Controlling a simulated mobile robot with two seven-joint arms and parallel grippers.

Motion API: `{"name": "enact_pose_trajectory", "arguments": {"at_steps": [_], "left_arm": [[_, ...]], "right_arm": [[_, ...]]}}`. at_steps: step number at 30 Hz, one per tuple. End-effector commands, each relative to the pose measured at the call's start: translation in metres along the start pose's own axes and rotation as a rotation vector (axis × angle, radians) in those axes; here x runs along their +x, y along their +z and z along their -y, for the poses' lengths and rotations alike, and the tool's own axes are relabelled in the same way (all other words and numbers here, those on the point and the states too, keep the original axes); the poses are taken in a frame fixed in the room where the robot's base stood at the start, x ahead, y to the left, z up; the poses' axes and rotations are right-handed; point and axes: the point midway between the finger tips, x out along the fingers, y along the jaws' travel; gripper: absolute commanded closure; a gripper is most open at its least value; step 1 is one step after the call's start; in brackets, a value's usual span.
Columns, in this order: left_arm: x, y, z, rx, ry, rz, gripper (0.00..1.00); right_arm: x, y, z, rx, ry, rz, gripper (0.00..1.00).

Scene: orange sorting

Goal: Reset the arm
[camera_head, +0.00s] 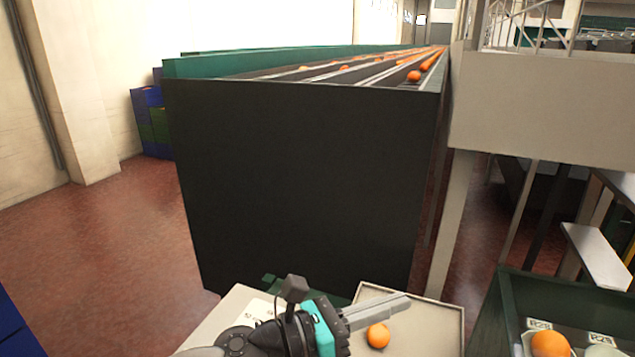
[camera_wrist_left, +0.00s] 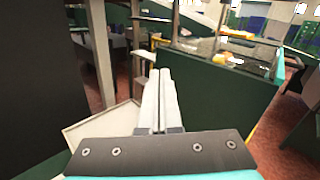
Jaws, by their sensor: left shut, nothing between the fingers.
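My left gripper (camera_head: 378,310) reaches in from the bottom of the head view, pointing right. Its two grey fingers are together with nothing between them. In the left wrist view the shut fingers (camera_wrist_left: 158,100) point away over a pale tray and toward a dark green crate. In the head view an orange (camera_head: 378,335) lies in the shallow pale tray (camera_head: 449,318), just below the fingers in the picture. The gripper looks raised above the tray. My right gripper is in neither view.
A dark green crate (camera_head: 489,309) at the lower right holds another orange (camera_head: 550,344) and small labels. A tall black conveyor end (camera_head: 310,185) stands behind the tray, with several oranges on its lanes. Blue and green crates (camera_head: 152,122) stand by the left wall.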

Motion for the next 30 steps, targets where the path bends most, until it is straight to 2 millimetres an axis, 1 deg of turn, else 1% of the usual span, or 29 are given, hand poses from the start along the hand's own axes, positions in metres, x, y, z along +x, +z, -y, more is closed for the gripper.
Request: {"name": "enact_pose_trajectory", "arguments": {"at_steps": [1, 3, 5, 6, 8, 9, 11, 12, 14, 15, 17, 18, 20, 21, 23, 24, 26, 27, 30], "left_arm": [[0.001, 0.013, -0.001, -0.152, 0.059, 0.087, 1.00], [-0.004, 0.029, -0.011, -0.367, 0.152, 0.204, 1.00], [-0.013, 0.038, -0.024, -0.555, 0.232, 0.302, 1.00], [-0.021, 0.040, -0.033, -0.682, 0.288, 0.365, 1.00], [-0.037, 0.039, -0.048, -0.870, 0.370, 0.459, 1.00], [-0.049, 0.035, -0.057, -0.996, 0.427, 0.521, 1.00], [-0.069, 0.025, -0.070, -1.183, 0.515, 0.613, 1.00], [-0.084, 0.015, -0.077, -1.305, 0.577, 0.673, 1.00], [-0.107, -0.004, -0.085, -1.485, 0.670, 0.764, 1.00], [-0.123, -0.018, -0.088, -1.603, 0.734, 0.826, 1.00], [-0.148, -0.043, -0.088, -1.773, 0.838, 0.919, 1.00], [-0.165, -0.060, -0.086, -1.882, 0.909, 0.982, 1.00], [-0.191, -0.087, -0.077, -2.036, 1.020, 1.078, 1.00], [-0.206, -0.103, -0.069, -2.127, 1.093, 1.140, 1.00], [-0.228, -0.126, -0.055, -2.245, 1.200, 1.229, 1.00], [-0.241, -0.140, -0.044, -2.310, 1.269, 1.283, 1.00], [-0.258, -0.157, -0.028, -2.395, 1.365, 1.359, 1.00], [-0.269, -0.167, -0.016, 2.414, -1.414, -1.392, 1.00], [-0.291, -0.187, 0.013, 2.216, -1.386, -1.332, 1.00]], "right_arm": [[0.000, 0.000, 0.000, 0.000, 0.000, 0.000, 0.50], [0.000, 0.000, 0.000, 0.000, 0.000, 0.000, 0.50], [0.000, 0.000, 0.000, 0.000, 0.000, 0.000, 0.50], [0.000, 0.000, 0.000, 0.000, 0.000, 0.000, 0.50], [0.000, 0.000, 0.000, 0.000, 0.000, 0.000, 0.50], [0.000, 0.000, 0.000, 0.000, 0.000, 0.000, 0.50], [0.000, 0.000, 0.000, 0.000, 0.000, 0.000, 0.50], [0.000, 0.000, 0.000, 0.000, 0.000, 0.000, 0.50], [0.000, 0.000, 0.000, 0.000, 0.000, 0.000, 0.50], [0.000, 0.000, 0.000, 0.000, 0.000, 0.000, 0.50], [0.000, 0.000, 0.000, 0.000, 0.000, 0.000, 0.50], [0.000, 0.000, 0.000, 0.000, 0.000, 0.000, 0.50], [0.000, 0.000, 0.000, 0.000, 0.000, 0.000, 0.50], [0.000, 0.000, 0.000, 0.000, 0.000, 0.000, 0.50], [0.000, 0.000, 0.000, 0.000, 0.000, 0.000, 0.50], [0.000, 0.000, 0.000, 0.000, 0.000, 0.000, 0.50], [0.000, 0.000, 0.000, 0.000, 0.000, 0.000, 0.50], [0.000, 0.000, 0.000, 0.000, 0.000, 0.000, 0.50], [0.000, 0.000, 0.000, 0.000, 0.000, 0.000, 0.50]]}}
